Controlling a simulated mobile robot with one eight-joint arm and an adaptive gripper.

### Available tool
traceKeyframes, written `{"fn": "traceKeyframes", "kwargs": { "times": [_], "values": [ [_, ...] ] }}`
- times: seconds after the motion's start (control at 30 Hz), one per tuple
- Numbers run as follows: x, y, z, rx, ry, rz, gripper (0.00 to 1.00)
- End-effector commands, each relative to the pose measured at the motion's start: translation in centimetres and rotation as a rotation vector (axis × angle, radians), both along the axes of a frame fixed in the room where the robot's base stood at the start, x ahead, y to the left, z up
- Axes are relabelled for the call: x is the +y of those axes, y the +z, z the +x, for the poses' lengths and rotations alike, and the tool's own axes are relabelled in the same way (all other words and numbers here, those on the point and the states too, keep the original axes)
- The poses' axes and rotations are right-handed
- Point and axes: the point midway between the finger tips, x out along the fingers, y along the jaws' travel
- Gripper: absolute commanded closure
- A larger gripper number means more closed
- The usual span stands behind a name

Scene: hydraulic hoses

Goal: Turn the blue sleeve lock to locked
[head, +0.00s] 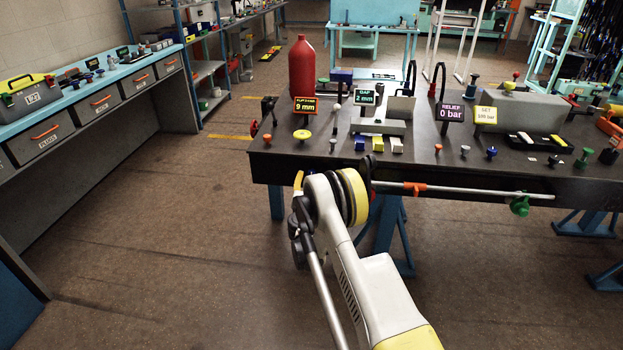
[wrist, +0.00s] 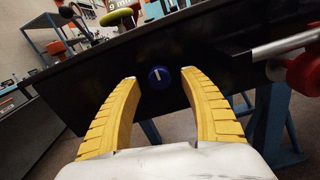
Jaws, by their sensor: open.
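A round blue knob (wrist: 159,77), which I take as the blue sleeve lock, sits on the dark front face of the bench in the wrist view. It carries a short white mark near its middle that stands roughly upright in the picture. My gripper (wrist: 159,80) is open, with one yellow finger to the left of the knob and one to the right. Both fingers look clear of the knob; how far short of the face they are is hard to tell. In the head view my arm hides the knob, and only part of the gripper (head: 298,181) shows.
The dark bench (head: 272,169) has several small knobs and signs on top. A red bottle (head: 302,68) stands at its back left. A metal rod (head: 470,190) with an orange fitting (head: 414,188) and a green knob (head: 519,206) runs along its front. The floor at left is clear.

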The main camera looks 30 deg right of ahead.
Motion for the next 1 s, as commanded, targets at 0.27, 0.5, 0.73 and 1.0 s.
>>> {"fn": "traceKeyframes", "kwargs": {
  "times": [0.27, 0.5, 0.73, 1.0],
  "values": [
    [-1.5, 0.0, 2.2, 0.000, -0.001, 0.001, 0.48],
    [-1.5, 0.1, 2.3, -0.001, 0.000, 0.001, 0.48],
    [-1.5, 0.1, 2.2, -0.001, 0.000, 0.001, 1.00],
    [-1.5, 0.1, 2.2, -0.012, 0.000, 0.018, 1.00]
  ]
}}
